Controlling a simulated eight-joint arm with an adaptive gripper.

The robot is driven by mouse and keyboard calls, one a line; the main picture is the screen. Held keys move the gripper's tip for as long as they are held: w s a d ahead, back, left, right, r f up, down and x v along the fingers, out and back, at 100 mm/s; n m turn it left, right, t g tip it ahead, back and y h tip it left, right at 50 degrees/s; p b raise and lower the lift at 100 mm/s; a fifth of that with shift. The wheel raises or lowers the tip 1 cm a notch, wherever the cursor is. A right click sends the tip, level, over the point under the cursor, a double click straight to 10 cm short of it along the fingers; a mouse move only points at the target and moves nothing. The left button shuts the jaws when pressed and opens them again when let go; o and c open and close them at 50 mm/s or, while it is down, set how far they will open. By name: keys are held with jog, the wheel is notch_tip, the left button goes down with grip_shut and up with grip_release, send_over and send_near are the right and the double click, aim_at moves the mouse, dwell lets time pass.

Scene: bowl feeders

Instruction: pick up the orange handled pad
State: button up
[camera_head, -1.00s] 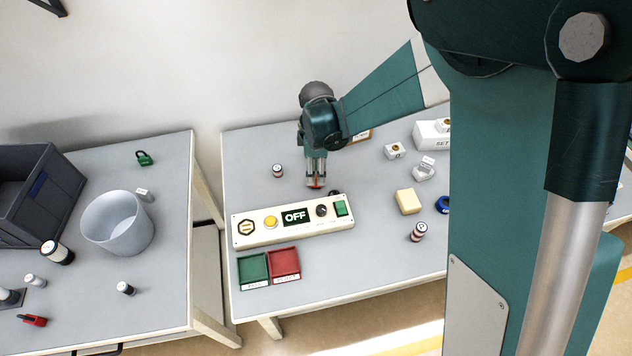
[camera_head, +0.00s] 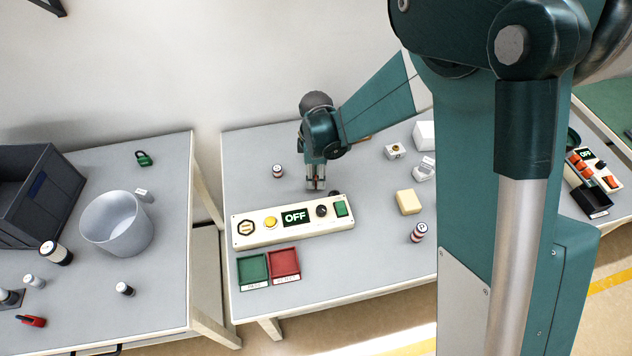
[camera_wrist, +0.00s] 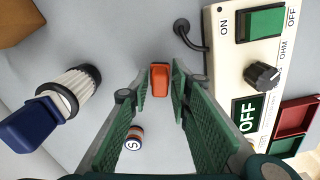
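The orange handled pad shows in the wrist view as a small orange block (camera_wrist: 160,80) on the grey table, between my fingertips. My gripper (camera_wrist: 158,82) is open, with a gap on each side of the block. In the head view my gripper (camera_head: 316,187) points down just behind the control panel (camera_head: 250,240). The block cannot be made out clearly there. The part of the pad under the orange top is not visible.
The control panel with OFF display (camera_wrist: 248,114) lies close on the right in the wrist view. A ribbed white cylinder with a blue part (camera_wrist: 68,92) stands left. A small "S" cylinder (camera_wrist: 134,138) is near the lower finger. A dark cable (camera_wrist: 184,32) leaves the panel.

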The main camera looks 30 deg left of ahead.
aim_at(316, 176)
jog(key=c, duration=0.5)
jog(key=shift+r+p, duration=0.5)
jog(key=shift+r, duration=4.5)
